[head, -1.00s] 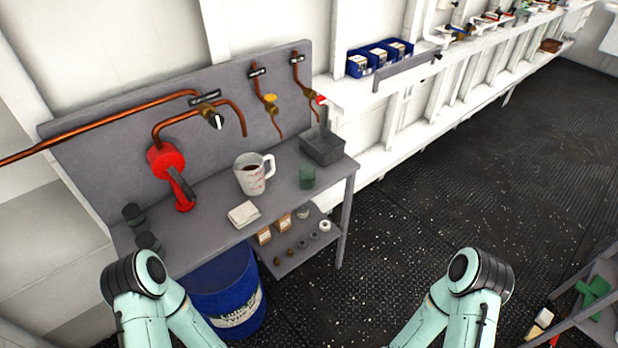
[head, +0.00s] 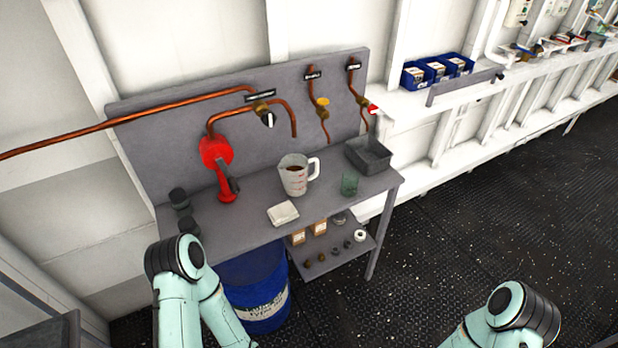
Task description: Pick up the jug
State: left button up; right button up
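A clear jug (head: 294,176) with red markings and dark liquid inside stands upright on the grey workbench (head: 246,205). Its handle points to the right. Neither gripper is in view. Only links of my two arms show at the bottom of the head view, in front of the bench and apart from the jug.
A green glass (head: 349,183) stands right of the jug, with a grey open box (head: 368,156) behind it. A folded white cloth (head: 283,213) lies in front. A red hand pump (head: 220,165) and dark cylinders (head: 179,199) are at left. A blue drum (head: 258,292) stands below.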

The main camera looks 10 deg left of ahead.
aim_at(292, 168)
jog(key=i+l+u, duration=0.15)
jog(key=u, duration=0.9)
jog(key=i+l+u, duration=0.1)
jog(key=l+u, duration=0.25)
jog(key=l, duration=0.15)
jog(key=l+u, duration=0.3)
jog(key=l, duration=0.2)
